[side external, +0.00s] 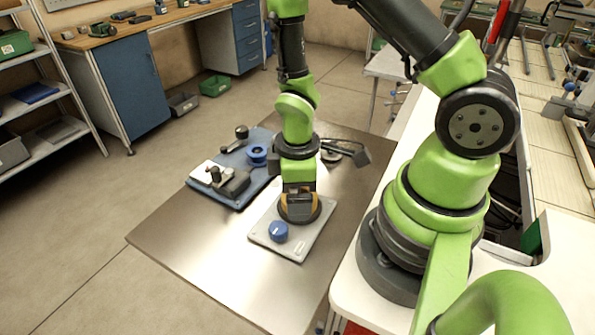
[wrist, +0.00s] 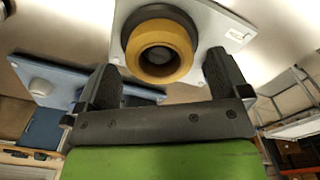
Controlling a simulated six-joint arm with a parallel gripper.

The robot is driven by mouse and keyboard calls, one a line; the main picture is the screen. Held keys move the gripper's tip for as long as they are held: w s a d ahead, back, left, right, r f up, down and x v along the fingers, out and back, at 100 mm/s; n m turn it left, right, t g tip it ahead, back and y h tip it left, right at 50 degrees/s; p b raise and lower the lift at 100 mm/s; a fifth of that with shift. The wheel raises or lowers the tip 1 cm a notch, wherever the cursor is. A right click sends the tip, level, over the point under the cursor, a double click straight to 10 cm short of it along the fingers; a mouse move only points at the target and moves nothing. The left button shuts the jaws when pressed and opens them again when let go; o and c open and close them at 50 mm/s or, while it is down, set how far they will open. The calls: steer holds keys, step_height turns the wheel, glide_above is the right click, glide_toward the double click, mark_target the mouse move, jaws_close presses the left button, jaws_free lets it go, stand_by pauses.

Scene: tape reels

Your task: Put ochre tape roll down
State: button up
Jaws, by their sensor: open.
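The ochre tape roll (wrist: 162,50) sits with a dark round ring or base around it on a pale grey plate (wrist: 215,22). In the side external view the roll and dark base (side external: 299,209) are partly hidden under my gripper (side external: 300,194). The plate (side external: 312,235) lies on the metal table. In the wrist view my gripper (wrist: 163,82) is open, with one dark finger on each side of the roll's near part. I cannot tell whether either finger touches it.
A blue board (side external: 240,190) with a dispenser (side external: 222,178) and a blue reel (side external: 257,154) lies to the left. The metal table (side external: 215,245) is bare at front left.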

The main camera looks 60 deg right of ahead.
steer(key=s+a+r+m+t, duration=0.1)
steer(key=s+r+m+t, duration=0.1)
steer(key=r, duration=0.7)
steer(key=s+r+m+t+y, duration=0.1)
steer(key=s+r+m+t, duration=0.1)
steer(key=r+m, duration=0.3)
steer(key=s+a+r+m+t+y, duration=0.1)
steer(key=s+r+m+t, duration=0.1)
steer(key=r, duration=1.1)
steer(key=shift+s+a+r+m+t, duration=0.35)
steer(key=shift+m+t, duration=0.25)
steer(key=shift+m, duration=0.3)
stand_by(0.7)
